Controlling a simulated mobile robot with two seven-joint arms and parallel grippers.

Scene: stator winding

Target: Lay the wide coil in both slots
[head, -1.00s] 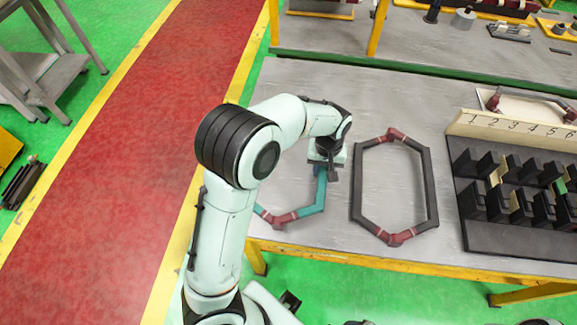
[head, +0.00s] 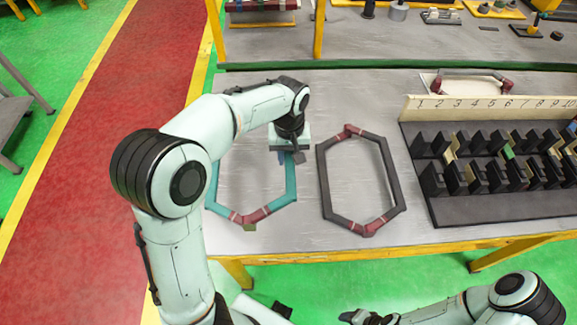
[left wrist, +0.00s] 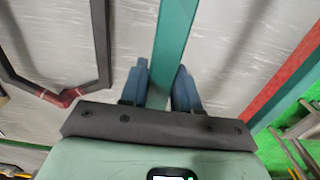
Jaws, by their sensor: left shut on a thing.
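A six-sided teal coil (head: 293,183) with dark red ends is at the left of the table. A similar six-sided black coil (head: 325,176) with dark red ends lies to its right. I cannot tell which is the wide one. My left gripper (head: 290,157) is shut on the right side bar of the teal coil; in the left wrist view the teal bar (left wrist: 174,45) passes between its blue fingers (left wrist: 160,85). Whether the coil touches the table is unclear. The slotted stator block (head: 480,212) stands at the right. My right gripper (head: 362,318) is low, below the table's front edge.
A numbered cream strip (head: 412,107) runs behind the block. A white tray (head: 428,86) with another coil is behind it. A shelf with tools (head: 398,12) lies at the back. Bare table shows between the black coil and the block.

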